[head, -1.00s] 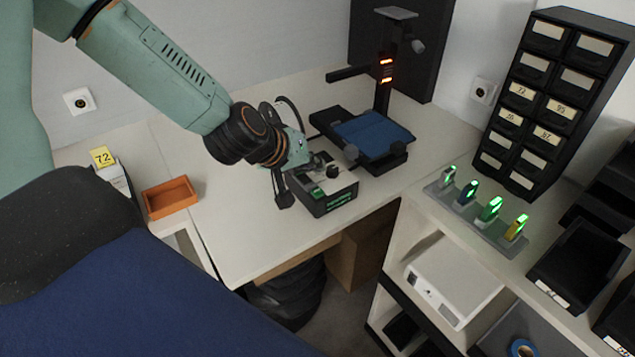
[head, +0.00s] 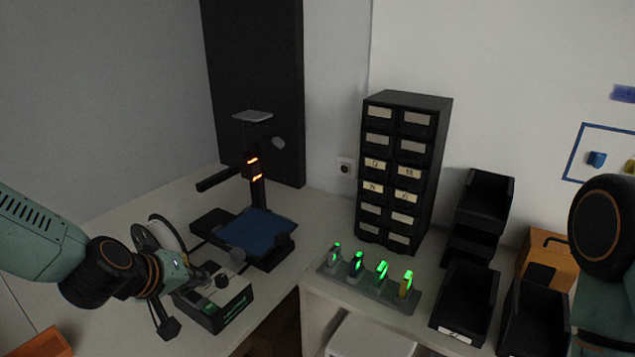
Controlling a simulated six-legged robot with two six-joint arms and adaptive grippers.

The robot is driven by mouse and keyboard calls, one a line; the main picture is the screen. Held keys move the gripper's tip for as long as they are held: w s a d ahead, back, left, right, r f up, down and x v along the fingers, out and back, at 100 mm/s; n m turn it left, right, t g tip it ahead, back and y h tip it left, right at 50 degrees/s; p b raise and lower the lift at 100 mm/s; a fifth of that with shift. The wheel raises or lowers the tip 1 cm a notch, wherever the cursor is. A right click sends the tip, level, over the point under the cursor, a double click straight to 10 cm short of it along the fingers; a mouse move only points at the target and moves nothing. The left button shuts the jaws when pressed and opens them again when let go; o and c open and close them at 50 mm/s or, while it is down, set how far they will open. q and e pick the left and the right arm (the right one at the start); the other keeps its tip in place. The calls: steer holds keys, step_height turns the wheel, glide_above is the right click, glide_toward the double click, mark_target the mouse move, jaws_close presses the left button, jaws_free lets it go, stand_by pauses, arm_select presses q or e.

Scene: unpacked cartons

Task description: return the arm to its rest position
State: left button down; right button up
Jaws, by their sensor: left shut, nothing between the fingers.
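My left arm comes in from the left edge of the head view. My left gripper (head: 190,300) is shut and empty, at the near side of the bench. It overlaps a small dark box with a green label (head: 228,309) in the picture; I cannot tell whether they touch. Part of my right arm shows at the right edge, but its gripper is out of the picture.
A black stand with a blue plate (head: 258,232) is behind the gripper. A grey rack with several green-lit items (head: 368,291) lies right of it. A drawer cabinet (head: 398,172), black bins (head: 466,300) and an orange case (head: 548,262) stand farther right. An orange tray (head: 42,344) is at lower left.

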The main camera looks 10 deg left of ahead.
arm_select(q)
steer(key=s+d+f+m+g+y, duration=0.1)
steer(key=s+d+f+m+g, duration=0.15)
steer(key=s+f, duration=0.6)
steer(key=s+d+f+m+g, duration=0.25)
steer(key=s+f+g, duration=0.2)
steer(key=s, duration=0.75)
steer(key=s+d+f+m+g+y, duration=0.1)
steer(key=s+d+f+g, duration=0.15)
steer(key=s+f, duration=0.7)
step_height(320, 180, down, 14)
steer(key=b, duration=1.6)
steer(key=shift+s+d+r+t, duration=0.2)
steer(key=shift+s+d+t, duration=0.15)
